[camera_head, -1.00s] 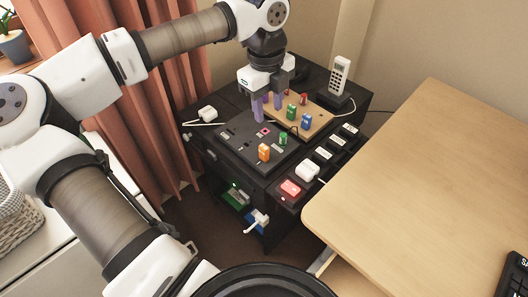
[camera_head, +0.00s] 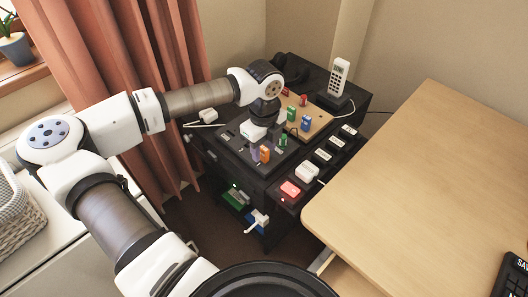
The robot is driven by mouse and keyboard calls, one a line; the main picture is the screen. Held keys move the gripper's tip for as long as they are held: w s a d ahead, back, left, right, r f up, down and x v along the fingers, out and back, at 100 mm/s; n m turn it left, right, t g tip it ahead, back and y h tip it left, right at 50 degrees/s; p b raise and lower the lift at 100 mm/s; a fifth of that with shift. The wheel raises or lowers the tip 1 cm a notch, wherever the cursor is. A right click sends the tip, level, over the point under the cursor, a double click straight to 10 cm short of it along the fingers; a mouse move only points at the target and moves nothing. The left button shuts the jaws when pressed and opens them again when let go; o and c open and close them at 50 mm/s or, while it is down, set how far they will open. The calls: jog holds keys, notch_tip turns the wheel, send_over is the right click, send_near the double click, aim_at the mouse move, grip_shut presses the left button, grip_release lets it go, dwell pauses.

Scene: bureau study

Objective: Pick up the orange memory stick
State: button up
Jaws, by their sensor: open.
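The orange memory stick (camera_head: 265,154) stands upright near the front edge of the black board (camera_head: 229,146) on the dark cabinet. One finger shows just left of the stick; the other finger is hard to make out. The gripper looks open, and I cannot tell whether it touches the stick. My gripper's body hides much of the board behind it.
A green stick (camera_head: 283,140) stands close to the right. A wooden board (camera_head: 318,119) with blue, green and red sticks lies behind. A white phone (camera_head: 339,76) stands at the back. A white plug (camera_head: 307,172) and a red-lit switch (camera_head: 290,188) are at the front right. A wooden desk (camera_head: 430,170) is at right.

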jog(key=shift+f, duration=0.45)
jog(key=shift+c, duration=0.3)
grip_shut()
jog(key=shift+r, duration=0.1)
